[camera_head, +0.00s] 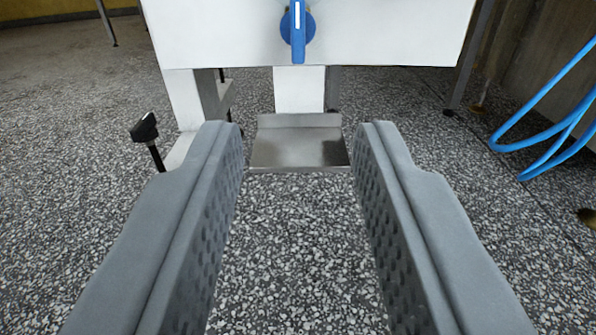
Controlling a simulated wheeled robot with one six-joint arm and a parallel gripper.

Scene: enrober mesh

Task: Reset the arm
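My gripper (298,140) fills the lower part of the view, its two grey padded fingers wide apart. It is open, and nothing is between the fingers except the view of the floor and a metal plate beyond. A white machine (390,32) stands ahead, its lower front panel at the top of the picture. A blue rotary knob (297,28) is on that panel, its handle pointing vertically. My gripper is apart from the knob and the panel.
A metal plate (298,148) sits low at the machine's foot. A black-knobbed lever (144,128) stands at left. A blue hose (545,145) hangs in loops at right. Speckled floor (290,250) is clear below my gripper.

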